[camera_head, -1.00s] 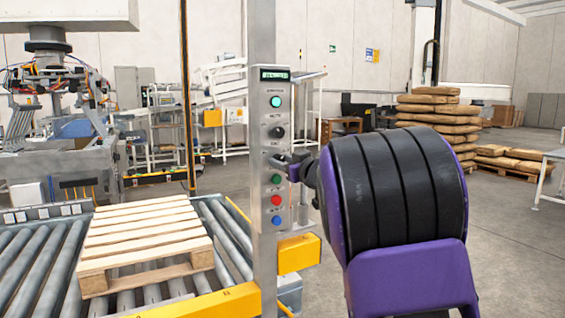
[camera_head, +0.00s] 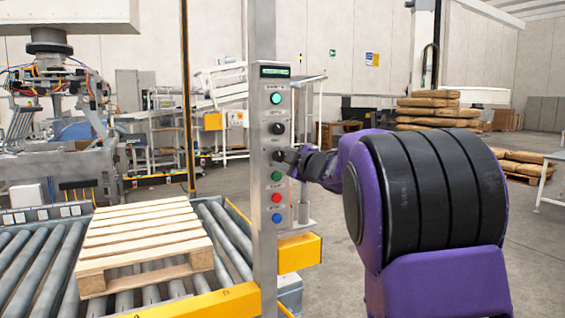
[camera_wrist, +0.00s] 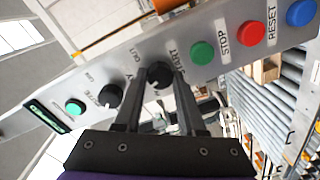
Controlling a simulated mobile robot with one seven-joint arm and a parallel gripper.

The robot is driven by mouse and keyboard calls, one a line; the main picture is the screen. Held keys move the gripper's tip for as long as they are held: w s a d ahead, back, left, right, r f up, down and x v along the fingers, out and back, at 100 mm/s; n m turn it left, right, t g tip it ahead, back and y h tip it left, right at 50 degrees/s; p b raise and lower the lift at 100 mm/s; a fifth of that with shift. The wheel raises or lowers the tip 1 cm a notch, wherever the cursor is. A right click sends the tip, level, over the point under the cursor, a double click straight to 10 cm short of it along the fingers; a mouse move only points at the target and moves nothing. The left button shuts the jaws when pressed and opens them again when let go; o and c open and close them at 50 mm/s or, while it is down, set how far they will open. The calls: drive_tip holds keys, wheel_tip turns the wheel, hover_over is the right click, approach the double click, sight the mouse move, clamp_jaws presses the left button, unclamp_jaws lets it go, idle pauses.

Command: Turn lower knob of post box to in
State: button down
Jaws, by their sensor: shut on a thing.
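The post box (camera_head: 268,238) is a grey upright panel with a column of knobs and buttons. Its lower knob (camera_wrist: 160,74) is black and round and sits between my fingertips in the wrist view. My gripper (camera_wrist: 158,76) is shut on this knob, one finger on each side. In the head view my gripper (camera_head: 291,157) reaches the lower knob (camera_head: 278,155) from the right and partly covers it. The word OUT shows near the knob in the wrist view; I cannot read the knob's pointer. The upper black knob (camera_head: 276,129) is free of the gripper.
A teal button (camera_head: 276,98) and a display (camera_head: 275,71) are above the knobs. Green (camera_head: 276,176), red (camera_head: 277,198) and blue (camera_head: 277,218) buttons are close below. A wooden pallet (camera_head: 140,232) lies on the roller conveyor (camera_head: 38,258) to the left.

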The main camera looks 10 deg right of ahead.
drive_tip(key=n+b, duration=0.1)
drive_tip(key=n, duration=0.3)
drive_tip(key=shift+n, duration=0.3)
idle(0.3)
drive_tip(key=c, duration=0.5)
unclamp_jaws()
